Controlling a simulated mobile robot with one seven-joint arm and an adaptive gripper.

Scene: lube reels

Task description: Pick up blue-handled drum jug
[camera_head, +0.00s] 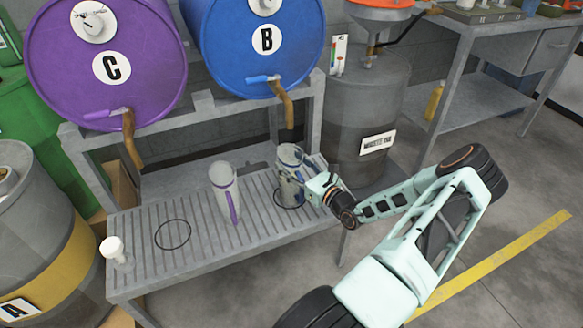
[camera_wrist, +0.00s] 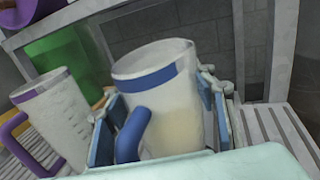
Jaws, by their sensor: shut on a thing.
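The blue-handled jug (camera_head: 290,168) stands at the right part of the slatted rack shelf, below the tap of blue drum B. In the wrist view the jug (camera_wrist: 172,112) is translucent with a blue band near the rim, a blue handle, and a pale content low inside. My gripper (camera_head: 305,187) reaches it from the right. In the wrist view my gripper's blue-padded fingers (camera_wrist: 160,125) are on either side of the jug, shut on it. The jug looks slightly tilted in the wrist view. Whether its base touches the slats I cannot tell.
A purple-handled jug (camera_head: 224,190) stands left of it on the slatted shelf (camera_head: 140,235). Purple drum C (camera_head: 70,90) and blue drum B (camera_head: 225,50) lie above with brown taps. A grey waste drum (camera_head: 365,110) stands right. A white-capped item (camera_head: 113,247) is at the shelf's left corner.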

